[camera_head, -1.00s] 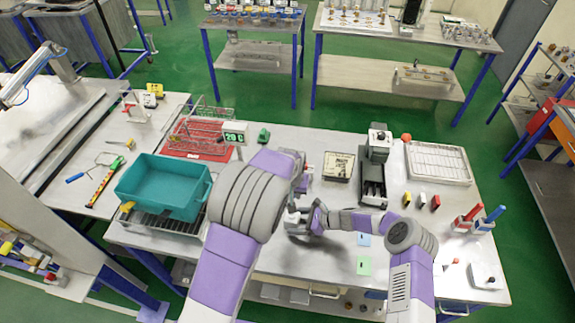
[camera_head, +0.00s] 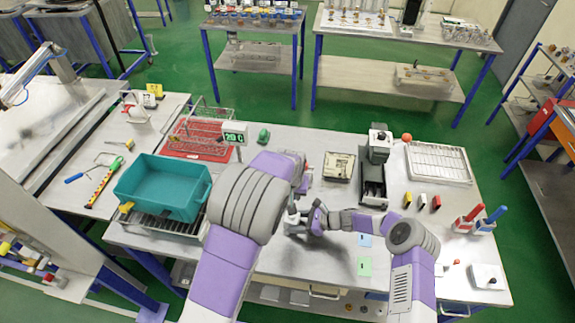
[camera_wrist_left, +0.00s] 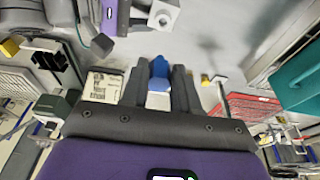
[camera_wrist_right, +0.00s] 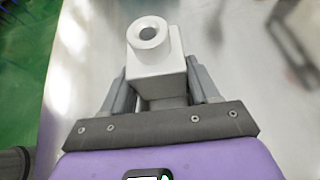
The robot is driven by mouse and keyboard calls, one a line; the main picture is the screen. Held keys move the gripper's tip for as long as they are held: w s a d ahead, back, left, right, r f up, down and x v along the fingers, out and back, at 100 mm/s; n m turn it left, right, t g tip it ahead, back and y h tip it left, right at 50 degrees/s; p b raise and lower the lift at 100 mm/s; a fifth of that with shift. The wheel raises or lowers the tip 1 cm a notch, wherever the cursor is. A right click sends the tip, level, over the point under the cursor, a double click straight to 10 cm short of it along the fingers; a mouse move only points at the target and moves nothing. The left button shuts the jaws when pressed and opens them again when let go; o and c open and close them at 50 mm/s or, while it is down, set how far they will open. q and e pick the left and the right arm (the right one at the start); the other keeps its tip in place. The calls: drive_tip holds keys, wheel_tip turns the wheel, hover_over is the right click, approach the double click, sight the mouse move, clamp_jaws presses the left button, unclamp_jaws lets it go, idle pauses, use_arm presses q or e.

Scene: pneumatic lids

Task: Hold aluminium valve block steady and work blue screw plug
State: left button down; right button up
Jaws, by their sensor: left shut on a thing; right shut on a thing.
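The aluminium valve block (camera_wrist_right: 158,75) is a pale cube with a round, open-holed collar. My right gripper (camera_wrist_right: 162,100) is shut on it, with one finger on each side. In the head view, the block (camera_head: 292,217) is at the tip of my right gripper (camera_head: 308,219), over the bench. The blue screw plug (camera_wrist_left: 158,70) is between the fingers of my left gripper (camera_wrist_left: 160,88), which is shut on it. In the left wrist view, the plug is apart from the block (camera_wrist_left: 163,14). In the head view, my left arm largely hides its gripper, and the plug cannot be made out.
A teal bin (camera_head: 163,187) stands left of my left arm. A red mat with a wire rack (camera_head: 197,150), a green display (camera_head: 234,133), a labelled box (camera_head: 339,167) and a dark machine (camera_head: 373,180) stand behind. Bare bench (camera_head: 335,255) lies in front of the block.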

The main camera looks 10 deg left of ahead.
use_arm(q)
drive_tip(key=shift+f, duration=0.3)
idle(1.3)
drive_tip(key=shift+m, duration=0.6)
drive_tip(key=shift+s+f+x, duration=0.1)
drive_tip(key=shift+s+x, duration=0.2)
drive_tip(key=shift+x, duration=0.9)
drive_tip(key=shift+s+f+x, duration=0.1)
drive_tip(key=shift+s+x, duration=0.15)
drive_tip(key=shift+x, duration=0.9)
drive_tip(key=shift+s+x, duration=0.3)
drive_tip(key=shift+x, duration=0.9)
drive_tip(key=shift+a+f, duration=0.1)
drive_tip(key=shift+f, duration=1.15)
drive_tip(key=m, duration=0.2)
drive_tip(key=m+h, duration=0.1)
drive_tip(key=m, duration=0.2)
drive_tip(key=shift+w+a+m+h, duration=0.15)
drive_tip(key=shift+a+m+h, duration=0.15)
drive_tip(key=shift+a, duration=0.05)
drive_tip(key=m, duration=0.2)
drive_tip(key=shift+m+g, duration=0.3)
drive_tip(key=shift+g, duration=0.1)
